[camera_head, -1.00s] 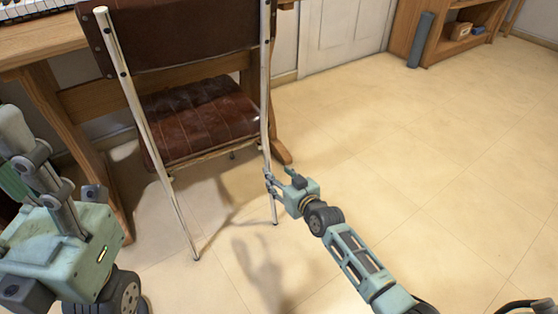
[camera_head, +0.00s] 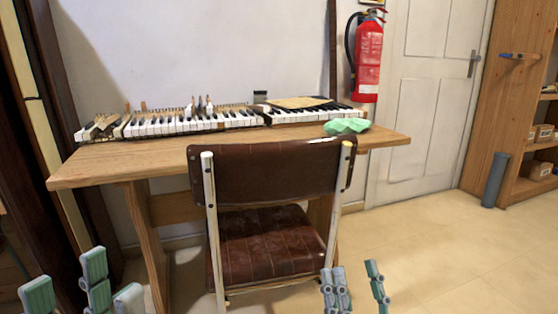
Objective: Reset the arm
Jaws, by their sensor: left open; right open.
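My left gripper (camera_head: 66,280) is at the bottom left corner. Its grey-green fingers point up and stand apart, open and empty. My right gripper (camera_head: 356,276) is at the bottom edge, right of the chair's right rear post. Its fingers are spread open with nothing between them. The brown leather chair (camera_head: 265,170) with pale metal posts stands in front of the wooden desk (camera_head: 120,160). The left finger of my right gripper overlaps the chair's lower right side in the picture; I cannot tell whether they touch. Both arms below the fingers are out of the frame.
Piano keyboard parts (camera_head: 190,124) lie along the desk, with a green cloth (camera_head: 346,126) near its right end. A red fire extinguisher (camera_head: 367,60) hangs on the wall. A grey cylinder (camera_head: 494,180) stands by the shelf (camera_head: 530,187). The floor at right is clear.

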